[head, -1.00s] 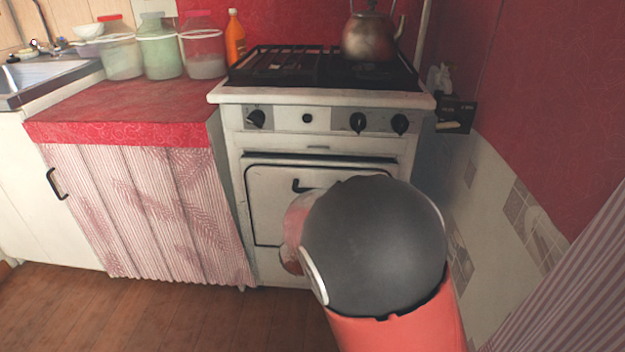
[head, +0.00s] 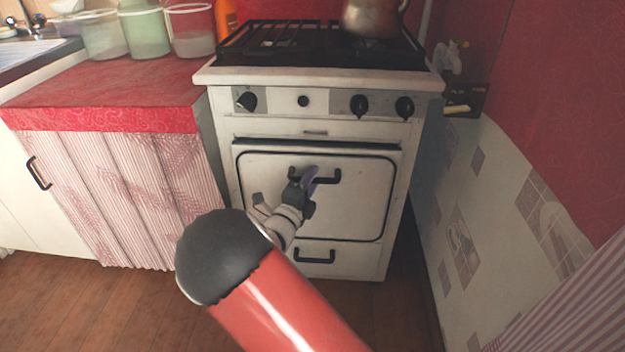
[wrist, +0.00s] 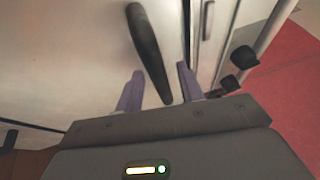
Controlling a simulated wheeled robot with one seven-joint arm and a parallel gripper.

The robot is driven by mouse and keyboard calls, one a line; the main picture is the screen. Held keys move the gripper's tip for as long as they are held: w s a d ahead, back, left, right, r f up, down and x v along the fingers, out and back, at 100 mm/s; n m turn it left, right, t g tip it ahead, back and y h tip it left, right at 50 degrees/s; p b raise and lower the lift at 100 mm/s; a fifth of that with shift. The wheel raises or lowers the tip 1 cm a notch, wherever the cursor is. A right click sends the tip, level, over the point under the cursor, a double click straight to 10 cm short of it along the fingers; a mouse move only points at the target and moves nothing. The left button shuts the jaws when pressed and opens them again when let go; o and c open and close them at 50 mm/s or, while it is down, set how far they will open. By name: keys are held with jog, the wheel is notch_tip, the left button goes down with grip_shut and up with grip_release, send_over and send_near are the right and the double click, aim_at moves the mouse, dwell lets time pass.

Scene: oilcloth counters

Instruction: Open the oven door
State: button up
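The white oven door (head: 350,212) is shut on the front of the white stove. Its black bar handle (head: 328,177) runs across the upper part of the door. My gripper (head: 306,180) is at the left part of this handle and partly covers it. In the wrist view, the dark handle (wrist: 148,45) passes between the two purple fingers of my gripper (wrist: 160,72). The fingers are open, one on each side of the handle, with a visible gap to it.
A drawer with a black handle (head: 314,257) is below the door. Knobs (head: 359,105) line the stove's front above it. A kettle (head: 372,18) stands on the hob. A curtained counter (head: 130,190) is at left and a tiled wall (head: 480,200) at right. The wooden floor (head: 120,310) in front is clear.

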jog(key=shift+w+d+r, duration=0.1)
jog(key=shift+w+d, duration=0.05)
jog(key=shift+w, duration=0.2)
grip_shut()
